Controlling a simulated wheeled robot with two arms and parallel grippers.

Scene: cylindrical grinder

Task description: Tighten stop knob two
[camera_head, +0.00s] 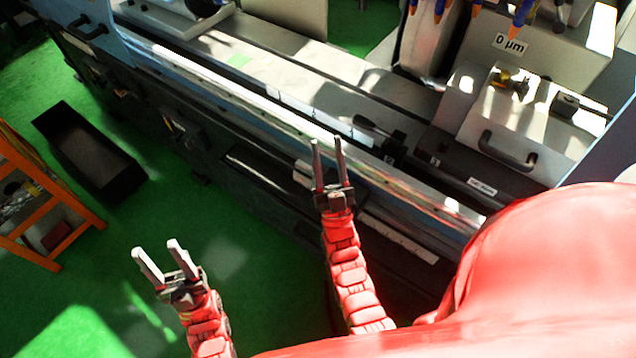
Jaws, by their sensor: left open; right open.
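The cylindrical grinder (255,105) runs diagonally across the head view. I cannot tell which part of it is stop knob two. A small dark lever-like part (372,128) sits on the machine's long table, and a brass-coloured fitting (510,82) is on the light housing at the right. My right gripper (326,142) is open and empty, in front of the machine's long front edge in the picture, to the left of and below the dark part. My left gripper (156,249) is open and empty over the green floor, away from the machine.
A black open bin (88,150) stands on the green floor at the left, and an orange rack (45,190) is at the left edge. A dark curved handle (507,150) sticks out at the right. Open floor (260,270) lies between my two grippers.

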